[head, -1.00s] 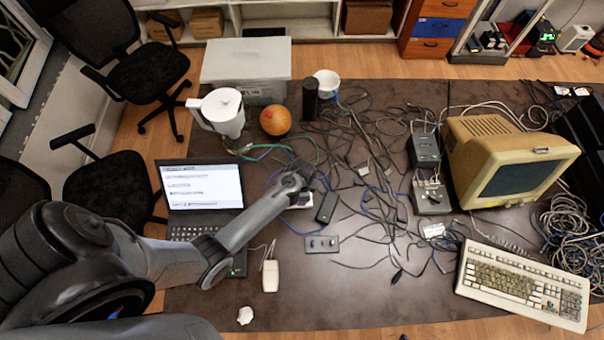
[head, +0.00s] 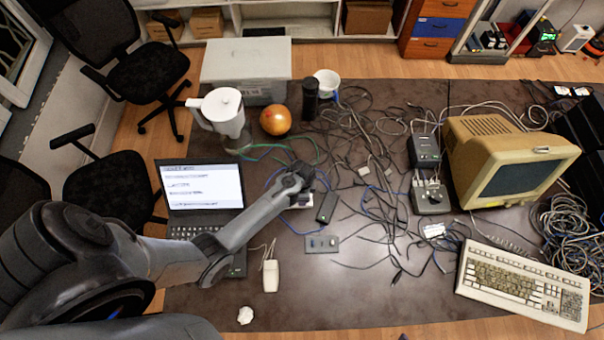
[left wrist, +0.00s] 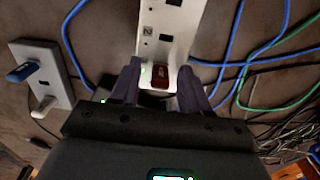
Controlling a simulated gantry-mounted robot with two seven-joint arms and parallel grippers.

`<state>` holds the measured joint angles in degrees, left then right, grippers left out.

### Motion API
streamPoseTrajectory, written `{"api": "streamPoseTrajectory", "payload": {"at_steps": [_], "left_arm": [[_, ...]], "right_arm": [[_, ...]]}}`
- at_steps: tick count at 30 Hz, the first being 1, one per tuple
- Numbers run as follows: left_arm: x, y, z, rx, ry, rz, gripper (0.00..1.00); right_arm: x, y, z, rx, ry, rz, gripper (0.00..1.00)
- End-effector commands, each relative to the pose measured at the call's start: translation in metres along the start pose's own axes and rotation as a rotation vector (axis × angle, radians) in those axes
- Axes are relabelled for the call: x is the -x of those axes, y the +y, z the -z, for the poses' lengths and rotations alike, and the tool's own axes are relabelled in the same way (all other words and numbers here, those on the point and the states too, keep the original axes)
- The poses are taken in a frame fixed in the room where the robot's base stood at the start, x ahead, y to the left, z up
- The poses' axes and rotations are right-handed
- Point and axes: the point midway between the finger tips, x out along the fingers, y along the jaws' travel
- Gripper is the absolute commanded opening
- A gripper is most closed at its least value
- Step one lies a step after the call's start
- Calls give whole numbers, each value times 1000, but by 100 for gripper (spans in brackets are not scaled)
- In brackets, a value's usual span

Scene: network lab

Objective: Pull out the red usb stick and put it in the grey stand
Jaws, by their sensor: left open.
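The red usb stick (left wrist: 160,75) is in the end of a white hub (left wrist: 170,32) in the left wrist view. My left gripper (left wrist: 159,84) is open, with one finger on each side of the stick; I cannot tell whether they touch it. In the head view my left gripper (head: 303,178) is over the hub and hides the stick. The grey stand (head: 322,249) lies just below the gripper there. It also shows at the left of the left wrist view (left wrist: 59,73), holding a blue stick (left wrist: 22,71) and a whitish stick (left wrist: 43,105).
A black adapter (head: 327,207) lies right of the gripper. Tangled cables (head: 385,185) cover the middle of the table. The front of the table is mostly clear.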

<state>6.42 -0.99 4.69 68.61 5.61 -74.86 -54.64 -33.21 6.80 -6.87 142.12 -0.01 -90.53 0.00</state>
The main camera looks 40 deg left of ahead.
Motion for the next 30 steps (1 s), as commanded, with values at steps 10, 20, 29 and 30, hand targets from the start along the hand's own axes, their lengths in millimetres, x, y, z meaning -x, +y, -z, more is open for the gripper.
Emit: {"api": "streamPoseTrajectory", "payload": {"at_steps": [10,20,29,30], "left_arm": [[0,0,0,1,0,0,46],[0,0,0,1,0,0,46],[1,0,0,1,-1,-1,46],[1,0,0,0,0,0,46]], "right_arm": [[3,2,0,6,-1,-5,43],[3,1,1,3,0,-2,43],[8,0,3,-3,0,2,43],[8,-1,3,-3,0,3,43]]}}
